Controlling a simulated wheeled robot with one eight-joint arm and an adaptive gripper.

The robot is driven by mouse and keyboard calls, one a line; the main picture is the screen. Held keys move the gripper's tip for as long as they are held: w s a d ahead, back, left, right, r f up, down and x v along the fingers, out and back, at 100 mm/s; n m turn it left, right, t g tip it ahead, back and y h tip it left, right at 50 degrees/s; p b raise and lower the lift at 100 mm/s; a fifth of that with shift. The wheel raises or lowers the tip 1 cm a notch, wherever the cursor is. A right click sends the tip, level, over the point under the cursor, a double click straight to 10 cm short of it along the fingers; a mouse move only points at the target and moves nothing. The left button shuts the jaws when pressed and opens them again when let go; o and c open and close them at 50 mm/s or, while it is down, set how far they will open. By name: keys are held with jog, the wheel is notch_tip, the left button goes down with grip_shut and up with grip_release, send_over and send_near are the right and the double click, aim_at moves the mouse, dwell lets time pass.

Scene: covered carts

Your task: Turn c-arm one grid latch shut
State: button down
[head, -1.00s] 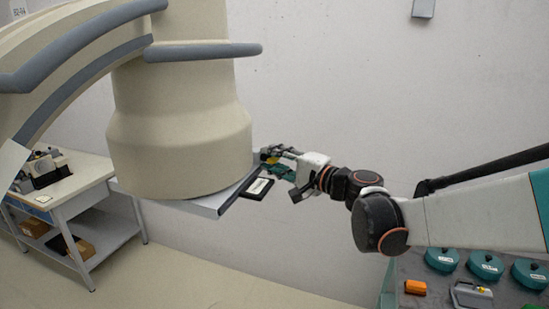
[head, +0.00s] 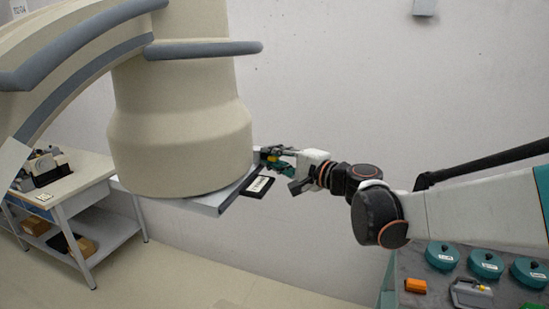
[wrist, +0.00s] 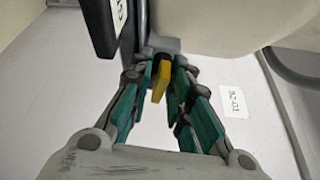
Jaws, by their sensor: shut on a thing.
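The c-arm (head: 180,130) is a large beige housing with a flat grey grid tray (head: 212,201) at its underside. The grid latch (wrist: 161,82) is a small yellow lever on a dark pivot, at the middle of the wrist view. My gripper (wrist: 161,72) has its green-padded fingers closed on the yellow lever, one finger on each side. In the head view my gripper (head: 270,158) is at the tray's right edge, and its fingers mostly hide the latch.
A black handle with a white label (head: 258,187) juts from the tray near my gripper. A bench (head: 82,178) with equipment stands at left. A cart (head: 410,270) with teal round containers, an orange block and a grey can stands at lower right. A plain wall is behind.

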jog(key=m+g, duration=0.1)
jog(key=m, duration=0.2)
jog(key=shift+h, duration=0.4)
jog(key=m+g, duration=0.2)
jog(key=m, duration=0.1)
jog(key=shift+m+b, duration=0.3)
jog(key=shift+m, duration=0.1)
jog(key=m+g, duration=0.2)
jog(key=m, duration=0.1)
jog(key=shift+b, duration=0.4)
jog(key=shift+m+g+b, duration=0.35)
jog(key=shift+m+g, duration=0.65)
jog(key=shift+m, duration=0.1)
jog(key=c, duration=1.7)
grip_release()
jog(key=shift+d, duration=0.1)
